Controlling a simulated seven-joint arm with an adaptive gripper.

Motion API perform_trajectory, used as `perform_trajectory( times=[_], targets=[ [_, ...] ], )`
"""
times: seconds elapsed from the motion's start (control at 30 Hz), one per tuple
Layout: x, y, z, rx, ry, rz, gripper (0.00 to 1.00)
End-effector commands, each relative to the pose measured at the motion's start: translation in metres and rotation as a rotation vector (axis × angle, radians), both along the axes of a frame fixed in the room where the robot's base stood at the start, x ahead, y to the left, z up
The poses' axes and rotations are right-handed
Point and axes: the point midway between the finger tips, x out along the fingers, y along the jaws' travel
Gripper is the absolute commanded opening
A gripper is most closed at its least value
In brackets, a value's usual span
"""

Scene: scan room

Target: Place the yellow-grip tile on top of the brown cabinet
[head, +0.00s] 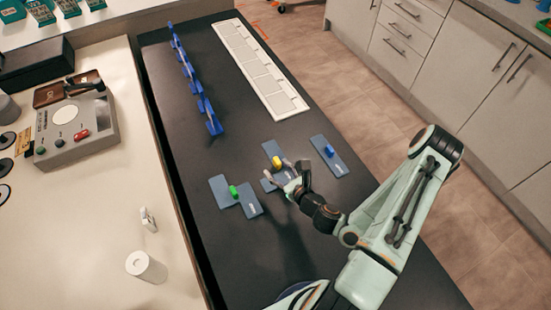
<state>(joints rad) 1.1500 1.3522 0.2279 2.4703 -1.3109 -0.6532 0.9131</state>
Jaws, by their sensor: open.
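The yellow-grip tile (268,147) is a blue-grey plate lying flat on the dark table, with a yellow grip (277,161) standing up from it. My gripper (278,170) is open, just in front of the yellow grip and over the tile, hiding part of it. I cannot tell whether the fingers touch the grip. No clearly brown cabinet shows. Pale grey-beige cabinets (471,60) with bar handles stand across the floor at the upper right.
A blue-grip tile (333,166) lies close on the right, and a green-grip tile (222,192) on the left. A blue rack (187,66) and a long white panel (262,70) lie farther back. A grey device (90,140) stands on the left counter.

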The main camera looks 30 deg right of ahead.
Motion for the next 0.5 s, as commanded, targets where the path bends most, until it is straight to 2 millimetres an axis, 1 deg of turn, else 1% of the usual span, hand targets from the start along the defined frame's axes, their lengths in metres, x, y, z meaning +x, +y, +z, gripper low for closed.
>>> perform_trajectory(
  times=[0.03, 0.1, 0.2, 0.27, 0.5],
  targets=[
    [-0.009, -0.005, -0.011, 0.053, 0.018, -0.05, 0.47],
    [-0.018, -0.012, -0.02, 0.094, 0.033, -0.101, 0.47],
    [-0.018, -0.021, -0.022, 0.094, 0.032, -0.13, 0.47],
    [-0.013, -0.022, -0.024, 0.092, 0.032, -0.132, 0.47],
    [0.023, -0.022, -0.038, 0.088, 0.03, -0.128, 0.47]
  ],
)
